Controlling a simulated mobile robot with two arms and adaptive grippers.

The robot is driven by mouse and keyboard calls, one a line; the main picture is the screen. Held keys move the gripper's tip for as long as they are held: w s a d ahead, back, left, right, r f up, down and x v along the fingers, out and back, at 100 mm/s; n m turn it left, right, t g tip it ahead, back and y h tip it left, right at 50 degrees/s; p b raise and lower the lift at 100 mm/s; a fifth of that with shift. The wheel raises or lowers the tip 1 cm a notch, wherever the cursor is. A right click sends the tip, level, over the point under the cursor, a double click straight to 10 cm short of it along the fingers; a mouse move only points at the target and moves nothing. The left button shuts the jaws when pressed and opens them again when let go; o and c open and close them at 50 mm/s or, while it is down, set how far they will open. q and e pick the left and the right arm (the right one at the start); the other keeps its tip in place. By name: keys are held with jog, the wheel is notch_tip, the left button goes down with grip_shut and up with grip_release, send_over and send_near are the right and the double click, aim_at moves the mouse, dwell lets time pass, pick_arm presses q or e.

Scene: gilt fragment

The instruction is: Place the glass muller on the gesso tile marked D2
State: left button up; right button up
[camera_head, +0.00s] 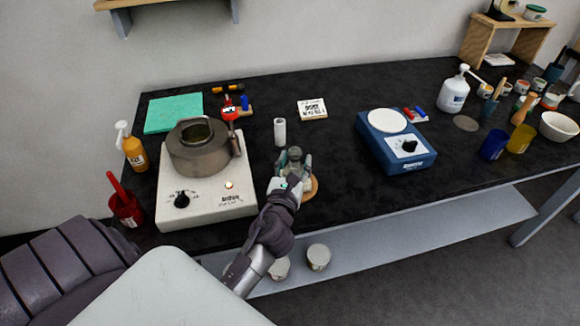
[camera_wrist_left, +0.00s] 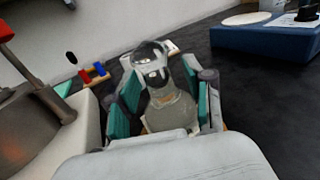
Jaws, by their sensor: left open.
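The glass muller (camera_wrist_left: 168,100), a clear, rounded piece with a knob on top, stands upright between the fingers of my left gripper (camera_wrist_left: 160,108) in the left wrist view. The gripper (camera_head: 292,168) is open around it, with a teal-padded finger on each side. In the head view the muller is mostly hidden by the gripper. A round wooden disc (camera_head: 311,187) shows beneath it. A white tile with black lettering (camera_head: 312,109) lies farther back on the black bench; its marking is too small to read surely. My right gripper is not in view.
A blue device with a white round top (camera_head: 398,152) stands to the right. The black bench (camera_head: 335,140) is clear between them.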

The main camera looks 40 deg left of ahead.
pick_arm(q)
jog(key=b+v, duration=0.1)
jog(key=v, duration=0.4)
jog(key=b+v, duration=0.1)
jog(key=v, duration=0.4)
jog(key=shift+f, duration=0.25)
jog(key=shift+s+d+r+b, duration=0.1)
jog(key=shift+s+d+b, duration=0.2)
jog(key=shift+s, duration=0.25)
jog(key=shift+s+r, duration=0.1)
